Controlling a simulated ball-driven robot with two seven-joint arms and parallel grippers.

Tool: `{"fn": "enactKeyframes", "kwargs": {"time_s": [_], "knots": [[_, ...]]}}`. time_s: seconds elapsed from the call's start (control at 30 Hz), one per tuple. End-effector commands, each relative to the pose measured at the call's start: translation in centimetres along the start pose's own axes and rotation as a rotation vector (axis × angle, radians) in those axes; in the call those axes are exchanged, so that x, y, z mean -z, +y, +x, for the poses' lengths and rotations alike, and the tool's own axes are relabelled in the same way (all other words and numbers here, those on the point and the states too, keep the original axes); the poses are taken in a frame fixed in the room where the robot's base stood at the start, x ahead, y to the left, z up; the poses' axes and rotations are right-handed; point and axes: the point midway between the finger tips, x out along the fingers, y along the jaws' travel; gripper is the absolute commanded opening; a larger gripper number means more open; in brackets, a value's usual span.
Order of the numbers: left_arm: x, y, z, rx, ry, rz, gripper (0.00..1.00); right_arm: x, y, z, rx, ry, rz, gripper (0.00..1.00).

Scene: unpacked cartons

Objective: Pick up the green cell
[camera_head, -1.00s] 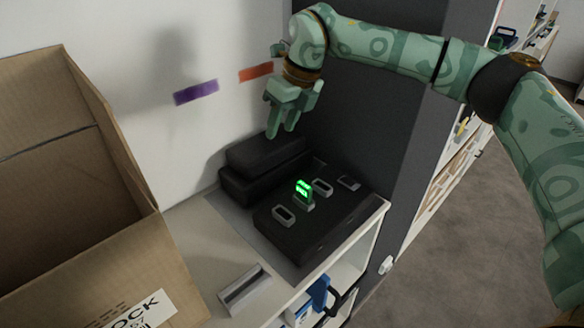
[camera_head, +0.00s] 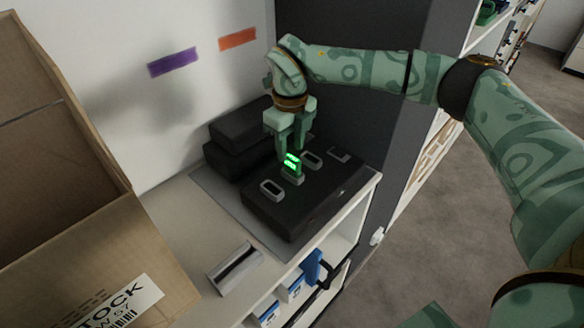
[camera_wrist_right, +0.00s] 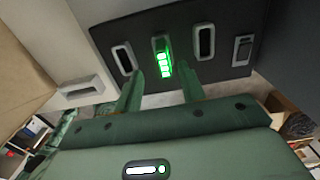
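The green cell (camera_head: 292,163) glows bright green and stands upright in a slot of the black charger block (camera_head: 300,212) on the shelf top. It also shows in the right wrist view (camera_wrist_right: 165,65), lying between my finger directions. My right gripper (camera_head: 292,146) points down just above and behind the cell. Its two fingers are apart in the right wrist view (camera_wrist_right: 162,84), with the cell between and beyond their tips. The fingers do not visibly touch it. My left gripper is not in view.
Empty grey-rimmed slots (camera_head: 272,190) sit beside the cell on the block. Stacked black boxes (camera_head: 240,125) stand behind, against the wall. A grey slotted holder (camera_head: 235,268) lies in front. A large open carton (camera_head: 60,180) fills the left. A dark panel (camera_head: 330,90) rises behind my right gripper.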

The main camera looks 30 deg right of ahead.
Motion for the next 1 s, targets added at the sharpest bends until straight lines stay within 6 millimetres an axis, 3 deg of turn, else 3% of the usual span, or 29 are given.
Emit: {"fn": "enactKeyframes", "kwargs": {"time_s": [0.33,0.57,0.7,0.73,1.0], "knots": [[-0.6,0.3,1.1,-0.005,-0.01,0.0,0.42,0.1,-0.5,4.9,-0.002,0.003,0.001,0.4],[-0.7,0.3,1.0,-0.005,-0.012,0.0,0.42,0.1,-0.5,5.1,0.0,0.0,0.001,0.4],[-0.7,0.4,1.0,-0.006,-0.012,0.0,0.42,0.1,-0.5,5.1,0.0,0.0,0.001,0.04],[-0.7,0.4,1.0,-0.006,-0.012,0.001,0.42,0.1,-0.5,5.1,0.0,0.0,0.001,0.0],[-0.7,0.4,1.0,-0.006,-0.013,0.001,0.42,0.1,-0.5,5.1,0.0,0.0,0.0,0.0]]}}
